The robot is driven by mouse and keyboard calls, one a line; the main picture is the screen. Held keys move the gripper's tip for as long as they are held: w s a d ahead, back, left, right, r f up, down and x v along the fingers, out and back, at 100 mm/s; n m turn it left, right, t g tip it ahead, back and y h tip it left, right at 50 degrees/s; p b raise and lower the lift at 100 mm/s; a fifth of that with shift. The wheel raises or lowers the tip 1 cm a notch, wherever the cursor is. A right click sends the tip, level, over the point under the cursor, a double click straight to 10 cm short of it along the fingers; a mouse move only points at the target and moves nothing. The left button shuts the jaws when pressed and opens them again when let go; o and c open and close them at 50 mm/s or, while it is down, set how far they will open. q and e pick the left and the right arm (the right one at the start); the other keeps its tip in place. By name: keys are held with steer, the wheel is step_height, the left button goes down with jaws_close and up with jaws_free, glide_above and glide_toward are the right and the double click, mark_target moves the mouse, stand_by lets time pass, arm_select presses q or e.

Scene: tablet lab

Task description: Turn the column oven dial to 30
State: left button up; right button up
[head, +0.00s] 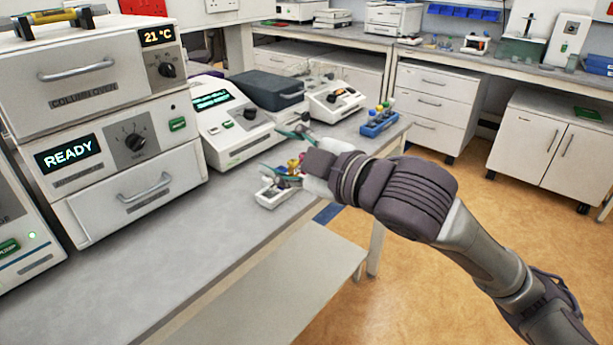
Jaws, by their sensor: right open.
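The column oven (75,80) is the upper white unit of a stack on the bench at the left. Its small display (157,36) reads 21 °C. Its black dial (166,70) sits below that display; its exact pointer setting is too small to read. My right gripper (275,152) is open over the bench, well to the right of the dial and apart from it. Its greenish fingers are spread, and I see nothing held between them. My left gripper is not in view.
Below the oven, another unit shows READY (68,153) and has its own black dial (134,141). A white instrument (226,122) stands right of the stack. A small white tray (272,195) with coloured items lies under my right gripper. The front bench strip (185,225) is clear.

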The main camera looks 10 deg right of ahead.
steer(key=shift+s+d+f+m+h, duration=0.15)
steer(key=shift+f+m, duration=0.15)
steer(key=shift+f, duration=0.45)
steer(key=shift+w+d+f+m+h, duration=0.15)
steer(key=shift+f+m, duration=0.15)
steer(key=shift+f, duration=0.4)
steer(key=shift+s+f, duration=0.1)
